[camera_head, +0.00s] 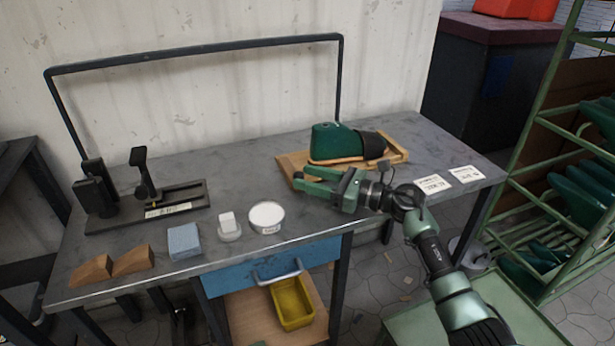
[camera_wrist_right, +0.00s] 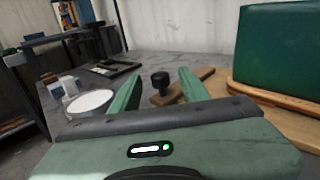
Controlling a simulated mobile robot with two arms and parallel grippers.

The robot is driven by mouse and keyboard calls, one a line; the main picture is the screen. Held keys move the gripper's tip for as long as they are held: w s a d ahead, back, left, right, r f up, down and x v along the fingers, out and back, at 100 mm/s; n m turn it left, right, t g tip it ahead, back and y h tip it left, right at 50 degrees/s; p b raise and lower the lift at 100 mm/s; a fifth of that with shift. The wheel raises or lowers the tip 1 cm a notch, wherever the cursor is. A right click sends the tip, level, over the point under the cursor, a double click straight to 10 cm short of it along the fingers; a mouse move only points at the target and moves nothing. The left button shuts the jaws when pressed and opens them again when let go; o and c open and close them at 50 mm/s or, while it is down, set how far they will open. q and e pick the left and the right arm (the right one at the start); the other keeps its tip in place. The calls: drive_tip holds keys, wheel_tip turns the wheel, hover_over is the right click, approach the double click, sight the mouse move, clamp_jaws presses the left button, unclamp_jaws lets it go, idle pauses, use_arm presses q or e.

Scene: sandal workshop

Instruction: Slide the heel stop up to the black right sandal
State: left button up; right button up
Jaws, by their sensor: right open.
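A green foot form (camera_head: 334,142) carrying the black sandal (camera_head: 373,144) rests on a wooden board (camera_head: 397,157) at the right of the bench. The form also shows at the right of the right wrist view (camera_wrist_right: 285,55). The heel stop shows there as a wooden bar with a black knob (camera_wrist_right: 161,80), left of the form. My right gripper (camera_head: 299,178) is open near the board's left end. In the right wrist view the knob shows between its fingers (camera_wrist_right: 158,75); I cannot tell whether they touch it. My left gripper is not in view.
A black fixture (camera_head: 148,203) stands at left. White cards (camera_head: 434,185) lie at right. A green rack (camera_head: 545,150) stands beyond.

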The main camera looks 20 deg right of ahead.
drive_tip(key=shift+w+a, duration=0.2)
drive_tip(key=shift+a, duration=0.05)
clamp_jaws()
idle(1.4)
